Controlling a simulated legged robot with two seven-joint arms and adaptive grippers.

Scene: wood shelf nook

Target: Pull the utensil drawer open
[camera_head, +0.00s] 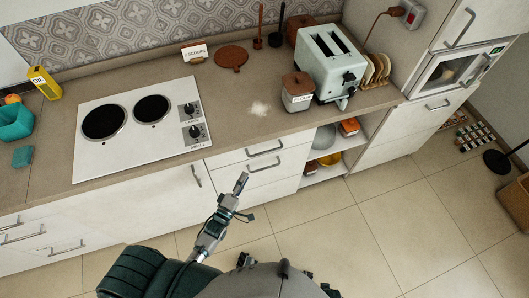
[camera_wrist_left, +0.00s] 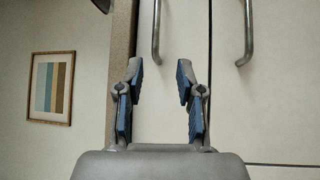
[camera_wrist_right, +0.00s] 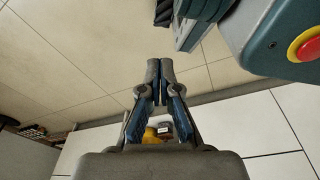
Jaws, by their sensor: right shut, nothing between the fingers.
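Two white drawer fronts, an upper one (camera_head: 232,157) and a lower one (camera_head: 290,160), sit below the counter right of the hob, both closed. Each has a grey bar handle, one above (camera_head: 264,149) and one below (camera_head: 263,165). No label shows which is the utensil drawer.
An open shelf with bowls (camera_head: 325,138) lies right of the drawers. The hob (camera_head: 142,132), a flour canister (camera_head: 297,92) and a toaster (camera_head: 330,65) stand on the counter. More drawers are at lower left (camera_head: 45,240).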

